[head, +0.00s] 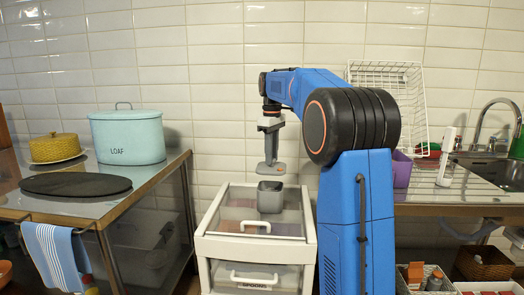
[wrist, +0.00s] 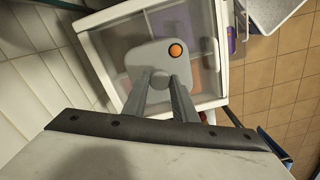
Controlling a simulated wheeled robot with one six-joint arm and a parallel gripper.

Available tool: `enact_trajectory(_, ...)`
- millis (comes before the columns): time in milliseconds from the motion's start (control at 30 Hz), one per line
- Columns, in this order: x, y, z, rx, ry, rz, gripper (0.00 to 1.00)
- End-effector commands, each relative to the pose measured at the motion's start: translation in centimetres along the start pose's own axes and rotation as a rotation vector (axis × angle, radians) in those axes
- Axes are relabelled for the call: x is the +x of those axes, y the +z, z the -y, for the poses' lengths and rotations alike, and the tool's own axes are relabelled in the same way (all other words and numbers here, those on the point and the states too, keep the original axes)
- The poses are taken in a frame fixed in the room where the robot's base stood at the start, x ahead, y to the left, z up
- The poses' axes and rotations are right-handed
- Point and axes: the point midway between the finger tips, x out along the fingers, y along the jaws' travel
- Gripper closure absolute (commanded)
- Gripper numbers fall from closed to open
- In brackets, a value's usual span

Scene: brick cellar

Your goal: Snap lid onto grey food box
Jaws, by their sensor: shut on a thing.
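The grey food box (head: 270,201) stands upright on the clear top of a white drawer unit. The grey lid (head: 271,168) hangs level above it, with a small gap between them. My gripper (head: 270,152) points down and is shut on the lid from above. In the wrist view my gripper's fingers (wrist: 164,84) meet at the near part of the lid (wrist: 143,60), which shows an orange round spot. The box is hidden behind the lid in the wrist view.
The white drawer unit (head: 212,246) has a raised frame around its top. A metal table (head: 130,205) at left holds a blue loaf tin (head: 128,140), a yellow dish (head: 55,149) and a dark round mat (head: 75,184). A sink counter (head: 455,197) is at right.

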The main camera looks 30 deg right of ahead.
Motion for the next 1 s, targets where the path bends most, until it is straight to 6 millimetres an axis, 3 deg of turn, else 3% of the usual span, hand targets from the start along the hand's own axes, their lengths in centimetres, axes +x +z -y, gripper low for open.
enact_trajectory(267, 0.9, 0.0, 0.0, 0.0, -0.001, 0.0, 0.96)
enact_trajectory(1000, 6.1, 0.0, 0.0, 0.0, 0.0, 0.0, 0.96)
